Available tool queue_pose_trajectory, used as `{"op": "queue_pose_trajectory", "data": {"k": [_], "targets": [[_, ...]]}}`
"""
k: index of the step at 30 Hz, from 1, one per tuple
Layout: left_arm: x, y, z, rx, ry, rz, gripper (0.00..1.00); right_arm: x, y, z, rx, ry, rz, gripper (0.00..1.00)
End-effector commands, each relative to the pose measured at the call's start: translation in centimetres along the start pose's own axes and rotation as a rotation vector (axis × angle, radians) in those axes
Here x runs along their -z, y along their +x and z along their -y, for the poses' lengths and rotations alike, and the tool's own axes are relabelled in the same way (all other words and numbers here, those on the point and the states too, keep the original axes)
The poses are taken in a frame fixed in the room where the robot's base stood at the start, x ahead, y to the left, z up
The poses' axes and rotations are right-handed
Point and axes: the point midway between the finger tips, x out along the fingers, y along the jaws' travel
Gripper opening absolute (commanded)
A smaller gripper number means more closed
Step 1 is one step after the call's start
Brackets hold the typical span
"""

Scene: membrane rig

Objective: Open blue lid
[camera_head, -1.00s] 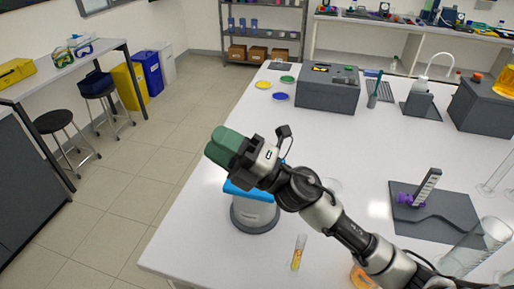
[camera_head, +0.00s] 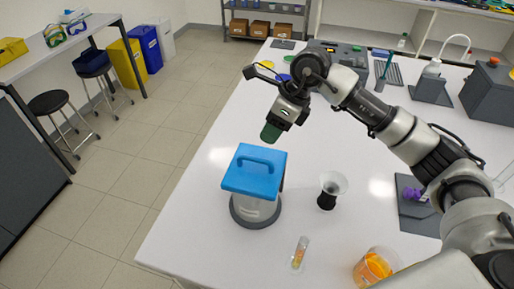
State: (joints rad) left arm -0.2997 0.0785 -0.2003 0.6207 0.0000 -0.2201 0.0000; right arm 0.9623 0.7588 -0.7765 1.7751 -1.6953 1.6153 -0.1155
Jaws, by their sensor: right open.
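The blue lid (camera_head: 255,169) with a raised loop handle sits on a grey and white round device (camera_head: 255,207) near the table's left edge. The lid looks closed on top of it. My right gripper (camera_head: 271,131) has dark green fingers and hangs above and slightly behind the lid, pointing down, apart from the handle. It is open and holds nothing that I can see. The gap between its fingers is hidden from this angle. My left gripper is not in view.
A tube with orange content (camera_head: 299,253) and a beaker of orange liquid (camera_head: 373,267) are in front. The white table (camera_head: 200,225) is clear left of the device.

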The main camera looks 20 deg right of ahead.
Motion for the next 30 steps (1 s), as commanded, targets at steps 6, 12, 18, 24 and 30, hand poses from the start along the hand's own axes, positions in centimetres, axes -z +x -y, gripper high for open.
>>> {"op": "queue_pose_trajectory", "data": {"k": [6,12,18,24,30], "targets": [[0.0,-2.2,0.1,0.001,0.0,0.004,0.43,-0.2,4.1,-0.2,-0.006,0.002,0.0,0.4],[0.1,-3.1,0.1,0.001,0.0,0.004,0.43,-0.2,7.0,-0.1,-0.005,0.001,0.002,0.4],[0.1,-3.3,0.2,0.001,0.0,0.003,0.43,-0.1,8.1,-0.1,-0.003,0.0,0.003,0.4],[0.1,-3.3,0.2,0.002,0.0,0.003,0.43,-0.1,8.2,-0.1,-0.002,-0.001,0.003,0.4],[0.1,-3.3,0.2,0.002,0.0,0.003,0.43,-0.1,8.2,-0.1,-0.002,-0.001,0.003,0.14]]}}
